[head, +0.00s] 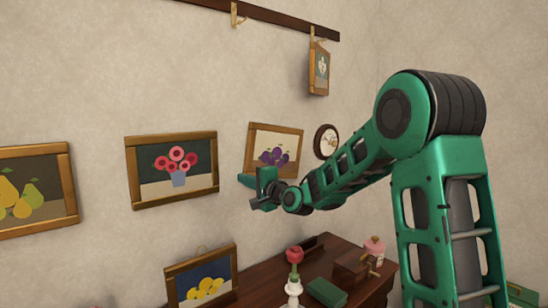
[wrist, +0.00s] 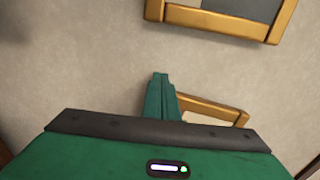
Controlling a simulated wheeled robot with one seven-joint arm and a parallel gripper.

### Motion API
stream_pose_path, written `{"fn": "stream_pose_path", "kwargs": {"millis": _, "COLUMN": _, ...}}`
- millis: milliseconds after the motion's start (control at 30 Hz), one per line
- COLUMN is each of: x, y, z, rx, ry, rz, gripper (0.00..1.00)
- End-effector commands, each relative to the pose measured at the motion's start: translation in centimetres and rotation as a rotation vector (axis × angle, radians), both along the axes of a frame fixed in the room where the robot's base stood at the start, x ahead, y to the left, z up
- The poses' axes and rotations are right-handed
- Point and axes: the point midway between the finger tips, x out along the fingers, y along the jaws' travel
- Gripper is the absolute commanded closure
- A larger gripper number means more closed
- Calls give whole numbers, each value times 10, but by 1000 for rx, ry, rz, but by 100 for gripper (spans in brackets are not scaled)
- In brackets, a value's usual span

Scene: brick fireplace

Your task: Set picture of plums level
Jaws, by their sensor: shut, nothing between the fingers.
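The picture of plums (head: 292,135), in a wooden frame, hangs on the back wall, tilted with its right side lower. My gripper (head: 246,180) is shut and empty by the frame's lower left corner, hiding part of that corner in the head view. In the wrist view, the shut fingers (wrist: 159,90) lie just beside a wooden frame edge (wrist: 212,109), which looks like the plum picture's left side. My gripper body hides most of it, and I cannot tell whether the fingers touch it.
A flower picture (head: 175,168) hangs left of the plums and seems to show at the wrist view's top (wrist: 225,17). A round clock (head: 326,141) hangs close on the right.

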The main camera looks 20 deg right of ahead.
Motion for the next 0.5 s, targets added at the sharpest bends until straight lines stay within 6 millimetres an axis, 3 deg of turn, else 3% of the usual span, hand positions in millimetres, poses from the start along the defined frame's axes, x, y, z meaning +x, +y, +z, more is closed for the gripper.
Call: {"fn": "stream_pose_path", "kwargs": {"millis": 500, "x": 2, "y": -5, "z": 0, "rx": 0, "ry": 0, "rz": 0, "gripper": 100}}
